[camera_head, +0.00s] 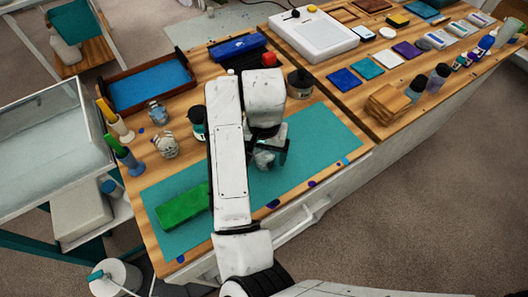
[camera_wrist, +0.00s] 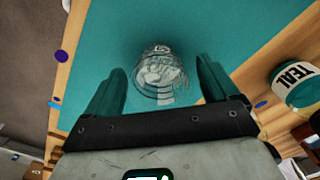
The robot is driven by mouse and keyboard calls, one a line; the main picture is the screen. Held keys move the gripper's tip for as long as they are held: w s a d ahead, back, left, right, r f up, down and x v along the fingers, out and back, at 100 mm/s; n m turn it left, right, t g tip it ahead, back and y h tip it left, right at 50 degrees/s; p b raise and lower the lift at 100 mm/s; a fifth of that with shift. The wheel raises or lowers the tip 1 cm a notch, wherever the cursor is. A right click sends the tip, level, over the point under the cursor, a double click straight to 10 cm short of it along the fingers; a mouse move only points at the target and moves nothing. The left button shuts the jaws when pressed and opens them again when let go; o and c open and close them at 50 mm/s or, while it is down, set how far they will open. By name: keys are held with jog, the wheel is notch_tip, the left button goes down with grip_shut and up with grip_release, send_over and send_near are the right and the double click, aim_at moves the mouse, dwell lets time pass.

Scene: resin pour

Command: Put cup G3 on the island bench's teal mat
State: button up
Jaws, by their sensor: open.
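A clear cup (camera_wrist: 160,74) stands on the teal mat (camera_wrist: 222,22) in the wrist view. Its label is too small to read surely, so I cannot confirm that it is G3. My gripper (camera_wrist: 161,68) is open, with one green finger on each side of the cup and a visible gap on both sides. In the head view the cup (camera_head: 264,158) shows partly below my gripper (camera_head: 268,150), over the middle of the mat (camera_head: 325,140). My arm hides part of the mat.
A green block (camera_head: 183,206) lies on the mat's left part. Two patterned cups (camera_head: 157,113) (camera_head: 165,146) stand at the left. A jar marked TEAL (camera_wrist: 298,86) stands beside the mat. A dark jar (camera_head: 300,84) stands behind it. The mat's right part is clear.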

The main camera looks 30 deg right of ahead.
notch_tip(320, 180, up, 12)
jog(key=p, duration=0.2)
jog(key=shift+f, duration=0.2)
